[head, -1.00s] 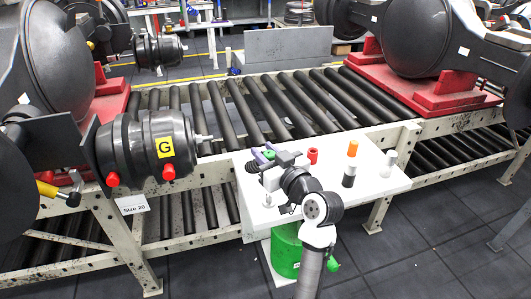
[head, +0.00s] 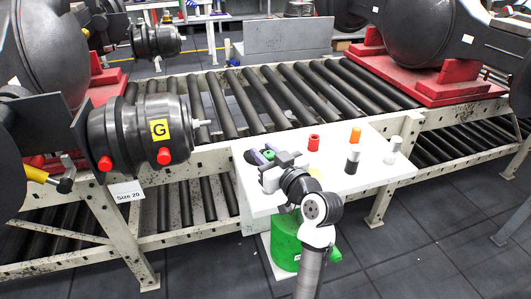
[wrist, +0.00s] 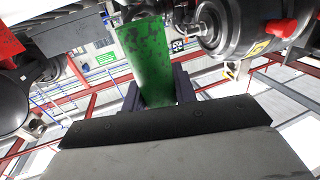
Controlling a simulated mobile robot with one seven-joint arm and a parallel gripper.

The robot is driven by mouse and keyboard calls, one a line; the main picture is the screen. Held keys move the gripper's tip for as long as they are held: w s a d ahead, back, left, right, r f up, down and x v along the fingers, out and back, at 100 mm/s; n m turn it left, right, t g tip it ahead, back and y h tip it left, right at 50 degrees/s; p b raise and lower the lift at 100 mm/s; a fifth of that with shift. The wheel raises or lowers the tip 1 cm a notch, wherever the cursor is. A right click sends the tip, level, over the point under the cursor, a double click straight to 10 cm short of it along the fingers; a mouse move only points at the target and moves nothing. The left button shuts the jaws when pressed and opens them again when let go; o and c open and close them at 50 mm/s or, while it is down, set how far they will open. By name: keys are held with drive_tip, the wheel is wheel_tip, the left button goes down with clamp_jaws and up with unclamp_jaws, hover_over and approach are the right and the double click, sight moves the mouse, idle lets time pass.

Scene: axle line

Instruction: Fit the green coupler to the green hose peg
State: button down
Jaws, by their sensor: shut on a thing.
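My gripper (head: 262,156) is above the white side table, near its back left corner. It is shut on the green coupler (wrist: 145,60), a green cylinder that stands out between the dark fingers in the wrist view. In the head view only a small green part of the coupler (head: 268,154) shows between the fingers. A green drum (head: 287,250) stands below the table with a short green knob (head: 334,254) on its right side. I cannot tell whether this knob is the hose peg. No other green peg shows clearly.
The white table (head: 380,172) holds a red piece (head: 314,143), an orange-topped black piece (head: 354,150) and a grey-white piece (head: 393,151). A black canister marked G (head: 135,130) with red caps is to the left. The roller conveyor (head: 255,95) runs behind.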

drive_tip(key=shift+f+b, duration=1.85)
drive_tip(key=shift+f, duration=0.2)
drive_tip(key=c, duration=1)
unclamp_jaws()
drive_tip(key=shift+c, duration=0.2)
drive_tip(key=b+v, duration=0.2)
drive_tip(key=v, duration=1.1)
drive_tip(key=shift+s+d, duration=0.2)
drive_tip(key=shift+s, duration=0.15)
